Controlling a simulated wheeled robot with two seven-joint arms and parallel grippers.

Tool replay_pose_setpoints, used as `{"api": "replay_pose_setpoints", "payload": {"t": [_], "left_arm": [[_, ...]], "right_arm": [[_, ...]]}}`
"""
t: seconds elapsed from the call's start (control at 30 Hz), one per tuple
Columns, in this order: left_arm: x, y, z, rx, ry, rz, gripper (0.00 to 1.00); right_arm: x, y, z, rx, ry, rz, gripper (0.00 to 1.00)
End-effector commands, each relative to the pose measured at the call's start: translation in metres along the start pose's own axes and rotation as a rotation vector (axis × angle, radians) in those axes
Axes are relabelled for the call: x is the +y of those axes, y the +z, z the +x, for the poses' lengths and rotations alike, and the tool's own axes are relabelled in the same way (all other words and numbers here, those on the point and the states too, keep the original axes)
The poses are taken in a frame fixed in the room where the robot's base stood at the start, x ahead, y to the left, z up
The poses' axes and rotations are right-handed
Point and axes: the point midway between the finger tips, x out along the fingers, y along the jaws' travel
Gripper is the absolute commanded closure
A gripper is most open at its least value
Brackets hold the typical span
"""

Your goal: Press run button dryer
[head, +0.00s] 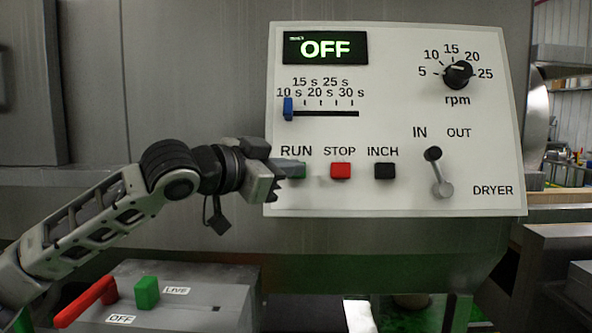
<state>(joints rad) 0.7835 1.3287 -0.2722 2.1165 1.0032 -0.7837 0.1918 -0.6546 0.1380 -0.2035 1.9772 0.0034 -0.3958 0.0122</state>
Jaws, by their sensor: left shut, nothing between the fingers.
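The white dryer panel (400,194) faces me. Its green RUN button (298,170) sits under the RUN label, to the left of the red STOP button (341,171) and the black INCH button (385,171). My left gripper (281,181) is shut and empty, with its fingertips right beside the RUN button and partly covering its left side. I cannot tell whether they touch it. The display (325,48) reads OFF. My right gripper is not in view.
The panel also carries a blue slider (288,109) at 10 s, a black rpm knob (458,75) and an IN/OUT lever (437,172). Below left, a grey box (215,290) has a red handle (86,302) and a green block (147,292).

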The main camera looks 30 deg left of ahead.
Motion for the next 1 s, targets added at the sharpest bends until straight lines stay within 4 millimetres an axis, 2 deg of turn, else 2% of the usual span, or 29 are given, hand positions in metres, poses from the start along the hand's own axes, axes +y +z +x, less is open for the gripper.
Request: {"api": "replay_pose_setpoints", "payload": {"t": [1.0], "left_arm": [[-0.0043, 0.0038, 0.0058, -0.001, 0.0, 0.0, 1.0]], "right_arm": [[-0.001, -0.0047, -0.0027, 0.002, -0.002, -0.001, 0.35]]}}
